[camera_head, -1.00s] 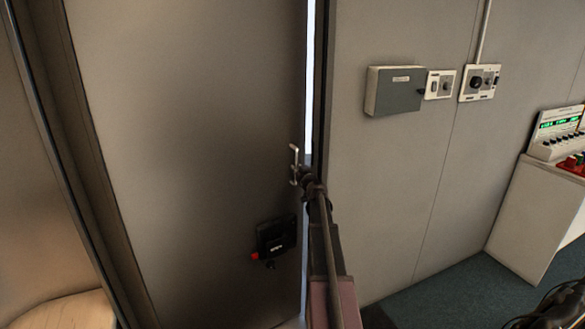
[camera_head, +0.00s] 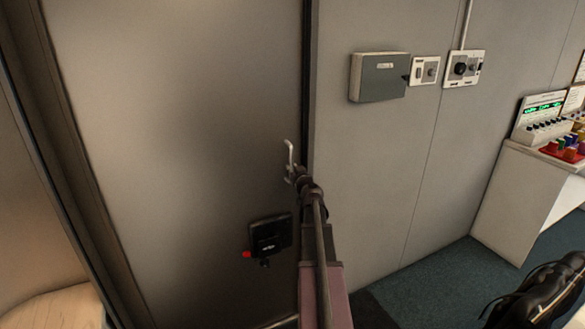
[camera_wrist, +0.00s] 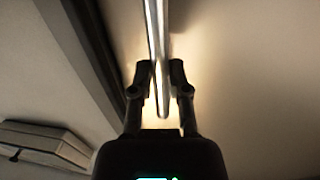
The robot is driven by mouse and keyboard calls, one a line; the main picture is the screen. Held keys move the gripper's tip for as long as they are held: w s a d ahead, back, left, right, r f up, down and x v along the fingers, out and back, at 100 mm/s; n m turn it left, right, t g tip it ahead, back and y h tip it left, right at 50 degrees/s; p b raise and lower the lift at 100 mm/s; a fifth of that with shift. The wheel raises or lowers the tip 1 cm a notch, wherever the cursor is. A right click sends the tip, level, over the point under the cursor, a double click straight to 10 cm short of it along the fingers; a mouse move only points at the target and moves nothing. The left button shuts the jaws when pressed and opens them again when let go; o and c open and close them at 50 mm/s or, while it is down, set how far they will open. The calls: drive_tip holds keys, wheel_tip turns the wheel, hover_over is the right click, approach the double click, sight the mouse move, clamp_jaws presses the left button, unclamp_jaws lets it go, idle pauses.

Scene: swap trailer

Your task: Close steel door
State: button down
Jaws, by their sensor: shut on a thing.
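The steel door (camera_head: 185,130) is a tall grey panel filling the left of the head view. Its right edge lies close against the frame, and no bright gap shows there. A slim metal handle (camera_head: 290,158) stands on the door near that edge. My gripper (camera_head: 294,178) is at the handle, partly hidden by my arm. In the wrist view my gripper (camera_wrist: 162,82) has its two fingers on either side of the handle bar (camera_wrist: 157,45), shut on it. The bar's end shows between the fingers. A black lock box (camera_head: 270,235) with a red knob sits lower on the door.
Right of the door, the wall carries a grey box (camera_head: 378,78) and switch plates (camera_head: 425,71). A white cabinet (camera_head: 510,200) with instruments stands at the right. A black object (camera_head: 545,292) is at the lower right. Dark carpet (camera_head: 425,280) between them is clear.

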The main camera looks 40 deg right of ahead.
drive_tip(key=c, duration=1)
unclamp_jaws()
drive_tip(key=shift+s+a, duration=0.15)
drive_tip(key=shift+s, duration=0.05)
drive_tip(key=o, duration=0.4)
drive_tip(key=shift+s+r, duration=0.1)
drive_tip(key=shift+r, duration=0.1)
drive_tip(key=v, duration=1.2)
drive_tip(key=shift+a, duration=0.1)
